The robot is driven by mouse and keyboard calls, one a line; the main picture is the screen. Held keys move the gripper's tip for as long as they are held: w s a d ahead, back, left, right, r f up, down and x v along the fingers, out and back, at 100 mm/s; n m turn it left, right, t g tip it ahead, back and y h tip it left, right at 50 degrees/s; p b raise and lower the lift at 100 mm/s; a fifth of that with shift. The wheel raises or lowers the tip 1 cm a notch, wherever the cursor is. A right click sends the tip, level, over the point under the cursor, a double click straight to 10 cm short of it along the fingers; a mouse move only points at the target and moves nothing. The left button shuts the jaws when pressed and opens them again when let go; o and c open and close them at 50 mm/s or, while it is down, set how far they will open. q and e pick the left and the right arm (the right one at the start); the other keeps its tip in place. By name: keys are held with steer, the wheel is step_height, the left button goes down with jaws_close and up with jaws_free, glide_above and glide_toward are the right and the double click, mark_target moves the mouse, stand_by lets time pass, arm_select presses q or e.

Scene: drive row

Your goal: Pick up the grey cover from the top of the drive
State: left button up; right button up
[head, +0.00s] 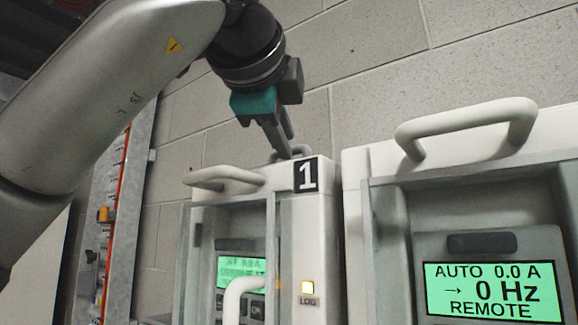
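Drive 1 (318,235) is a pale cabinet with a black "1" label at its upper front. A small grey looped part (303,150), possibly the handle of the grey cover, shows on its top behind the label; the rest of the cover is hidden or cannot be made out. My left gripper (286,152) comes down from above, with its fingers pointing down at this looped part. The fingertips overlap it in the picture. The fingers are seen nearly edge-on, so I cannot tell whether they are open, or whether they touch it. My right gripper is not in view.
A white handle (224,178) stands on drive 1's top at left. A second drive (395,225) at right carries a larger white handle (466,127) and a lit green display (493,291). A block wall (375,85) is behind. A narrow gap separates the drives.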

arm_select(q)
steer(key=x, duration=0.1)
steer(key=p+x, duration=0.2)
steer(key=shift+w+a, duration=0.2)
steer(key=shift+w, duration=0.15)
steer(key=shift+w+d+f, duration=0.15)
steer(key=shift+w+f, duration=0.05)
steer(key=shift+w, duration=0.2)
steer(key=shift+c, duration=0.4)
jaws_close()
